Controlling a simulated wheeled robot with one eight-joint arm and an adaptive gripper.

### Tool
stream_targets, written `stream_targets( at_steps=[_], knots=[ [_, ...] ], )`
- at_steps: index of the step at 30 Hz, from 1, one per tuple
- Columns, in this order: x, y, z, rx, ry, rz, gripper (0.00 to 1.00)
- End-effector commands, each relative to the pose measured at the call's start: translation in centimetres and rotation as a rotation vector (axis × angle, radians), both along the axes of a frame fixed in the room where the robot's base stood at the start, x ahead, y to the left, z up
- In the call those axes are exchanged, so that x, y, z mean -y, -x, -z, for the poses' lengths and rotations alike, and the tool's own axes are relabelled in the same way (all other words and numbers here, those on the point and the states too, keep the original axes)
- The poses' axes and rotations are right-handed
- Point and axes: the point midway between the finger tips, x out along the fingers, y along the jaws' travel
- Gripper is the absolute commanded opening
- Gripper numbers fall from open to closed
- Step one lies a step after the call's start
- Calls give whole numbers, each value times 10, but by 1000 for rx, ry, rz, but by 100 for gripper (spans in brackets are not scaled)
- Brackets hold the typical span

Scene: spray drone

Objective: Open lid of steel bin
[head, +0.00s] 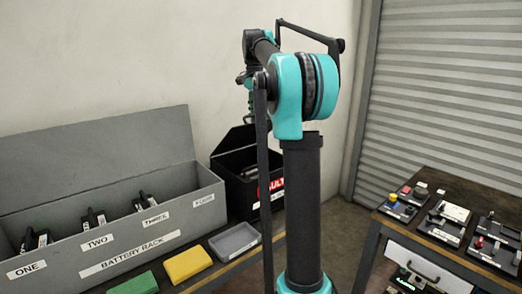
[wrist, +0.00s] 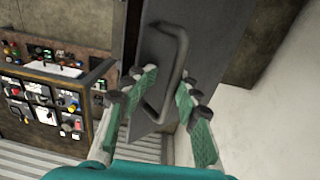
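The black steel bin (head: 238,190) with a red "FAULT" label, partly hidden, stands at the right end of the bench in the head view. Its dark lid (head: 233,141) appears raised and tilted at the back. In the wrist view the dark lid panel (wrist: 216,45) carries a bar handle (wrist: 181,55). My gripper (wrist: 165,88) has its green-padded fingers spread, one on each side of the handle, with gaps visible. In the head view my gripper is over the bin, mostly hidden by my arm.
A grey battery rack (head: 125,225) with its lid up stands left of the bin. A table (head: 440,190) with switches stands at right.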

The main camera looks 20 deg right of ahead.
Motion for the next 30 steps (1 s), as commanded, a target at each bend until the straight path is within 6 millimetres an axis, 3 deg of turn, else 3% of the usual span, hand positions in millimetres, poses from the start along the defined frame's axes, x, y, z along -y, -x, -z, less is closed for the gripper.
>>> stream_targets(
  at_steps=[4,16,24,30],
  knots=[
    [14,19,19,0,0,3,31],
    [29,58,76,28,-11,2,31],
    [34,67,101,137,-56,2,31],
    [34,69,105,158,-64,1,31]
  ],
)
